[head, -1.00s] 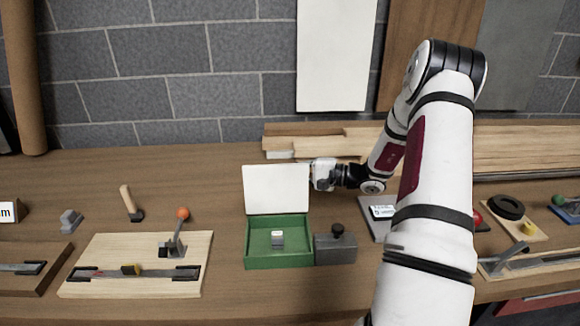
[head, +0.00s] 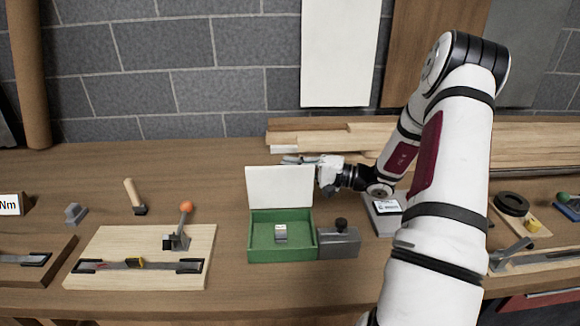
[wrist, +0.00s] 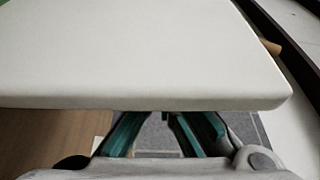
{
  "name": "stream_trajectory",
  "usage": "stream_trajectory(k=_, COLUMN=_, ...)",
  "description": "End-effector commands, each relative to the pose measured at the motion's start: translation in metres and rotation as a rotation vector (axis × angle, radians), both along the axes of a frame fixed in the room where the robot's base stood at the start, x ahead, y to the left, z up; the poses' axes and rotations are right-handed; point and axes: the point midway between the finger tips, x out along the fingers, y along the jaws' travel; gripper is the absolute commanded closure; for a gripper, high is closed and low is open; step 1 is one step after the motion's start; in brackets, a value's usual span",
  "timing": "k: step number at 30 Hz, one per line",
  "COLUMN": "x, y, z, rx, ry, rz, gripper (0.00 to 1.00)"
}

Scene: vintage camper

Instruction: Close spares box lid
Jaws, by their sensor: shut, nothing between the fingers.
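The spares box is a green open tray (head: 270,255) on the workbench, with a small grey-and-white piece (head: 281,234) inside. Its white lid (head: 279,187) stands upright at the back edge, open. My gripper (head: 290,160) is at the lid's top edge, its shut fingers reaching left from the upper right corner, seemingly just behind the lid. In the wrist view the lid (wrist: 140,55) fills the upper part, and my gripper (wrist: 165,118) shows below it, with the fingertips partly hidden by the lid's edge. Whether they touch cannot be told.
A grey block with a black knob (head: 340,240) stands against the box's right side. A wooden board with an orange-knobbed lever (head: 140,240) lies to the left. Stacked planks (head: 330,130) lie behind. A grey device with a white label (head: 385,213) sits right of the box.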

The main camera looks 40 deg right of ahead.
Motion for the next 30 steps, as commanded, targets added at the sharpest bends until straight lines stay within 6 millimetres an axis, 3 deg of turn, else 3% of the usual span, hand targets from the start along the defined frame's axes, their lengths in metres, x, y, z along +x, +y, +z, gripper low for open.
stream_trajectory(k=9, x=-0.027, y=0.018, z=0.009, rx=-0.150, ry=-0.226, rz=0.000, gripper=1.00)
stream_trajectory(k=24, x=-0.062, y=0.042, z=0.004, rx=-0.149, ry=-0.220, rz=0.000, gripper=1.00)
stream_trajectory(k=30, x=-0.069, y=0.047, z=0.000, rx=-0.199, ry=-0.296, rz=0.000, gripper=1.00)
